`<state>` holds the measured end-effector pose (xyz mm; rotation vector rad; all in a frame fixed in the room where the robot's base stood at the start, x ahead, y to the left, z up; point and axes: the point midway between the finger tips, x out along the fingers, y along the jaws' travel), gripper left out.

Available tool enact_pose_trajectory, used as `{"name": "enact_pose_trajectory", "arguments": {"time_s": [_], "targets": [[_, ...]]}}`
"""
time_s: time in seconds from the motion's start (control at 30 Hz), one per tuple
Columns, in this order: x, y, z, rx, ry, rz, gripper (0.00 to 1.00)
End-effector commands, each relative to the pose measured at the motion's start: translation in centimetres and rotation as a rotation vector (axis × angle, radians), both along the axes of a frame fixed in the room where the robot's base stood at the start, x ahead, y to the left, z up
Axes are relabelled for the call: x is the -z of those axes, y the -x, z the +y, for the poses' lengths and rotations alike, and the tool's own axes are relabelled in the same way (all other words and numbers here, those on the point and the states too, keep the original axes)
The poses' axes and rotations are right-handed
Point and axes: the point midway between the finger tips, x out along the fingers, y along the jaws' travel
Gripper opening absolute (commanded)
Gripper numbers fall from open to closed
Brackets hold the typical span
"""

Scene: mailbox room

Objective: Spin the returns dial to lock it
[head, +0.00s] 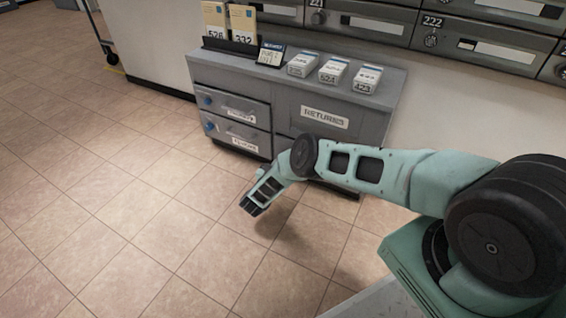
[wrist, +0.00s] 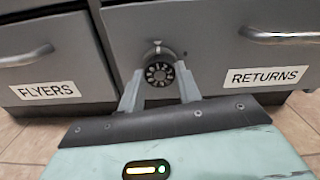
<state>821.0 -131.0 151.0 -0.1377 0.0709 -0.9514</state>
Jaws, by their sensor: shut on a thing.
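The returns dial (wrist: 160,74), a small dark round dial with pale marks and a knob above it, is on the grey cabinet front between the FLYERS label (wrist: 46,91) and the RETURNS label (wrist: 265,76) in the wrist view. My gripper (wrist: 160,90) is shut on the dial, one pale finger on each side of it. The pale marks are too small to read. In the head view the cabinet (head: 392,92) stands against the wall. My arm's end reaches low in front of it there, and I cannot make out the dial or the fingertips.
Metal handles (wrist: 285,37) stick out on both sides of the dial. Labelled boxes (head: 333,71) and upright cards (head: 242,25) stand on the cabinet top. Mailboxes (head: 485,50) line the wall above. The tiled floor (head: 110,215) at left is clear.

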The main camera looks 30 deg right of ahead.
Motion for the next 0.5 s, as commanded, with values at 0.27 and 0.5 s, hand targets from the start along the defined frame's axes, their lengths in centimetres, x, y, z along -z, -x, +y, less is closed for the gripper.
{"name": "enact_pose_trajectory", "arguments": {"time_s": [0.27,0.5], "targets": [[0.05,0.03,0.0,0.0,-0.023,-0.03,0.11],[0.06,0.03,0.01,0.0,-0.023,-0.031,0.11]]}}
